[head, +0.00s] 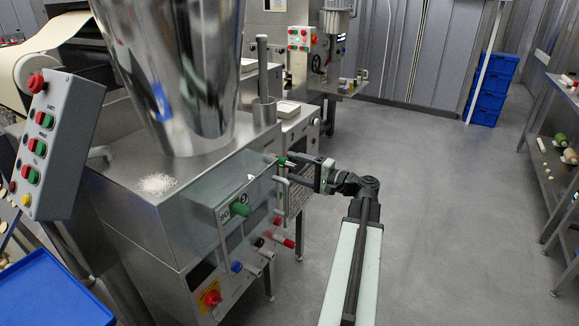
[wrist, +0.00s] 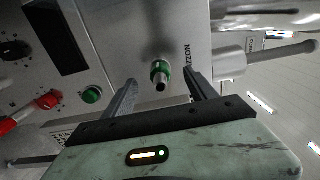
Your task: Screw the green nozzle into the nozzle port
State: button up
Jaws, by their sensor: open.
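The green nozzle (wrist: 161,68), a green collar with a short metal tube, sticks out from the steel face of the machine in the wrist view. It also shows as a small green spot at the machine's side in the head view (head: 282,160). The nozzle port is hidden behind the nozzle, so how deep the nozzle sits cannot be told. My gripper (head: 284,169) is open. In the wrist view its two fingers (wrist: 160,81) stand on either side of the nozzle, with a visible gap on each side.
The filling machine (head: 150,190) carries a large steel hopper (head: 180,80). A control box (head: 58,145) and blue tray (head: 48,290) are at left.

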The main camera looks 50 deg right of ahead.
jog(key=shift+v, duration=2)
jog(key=v, duration=0.8)
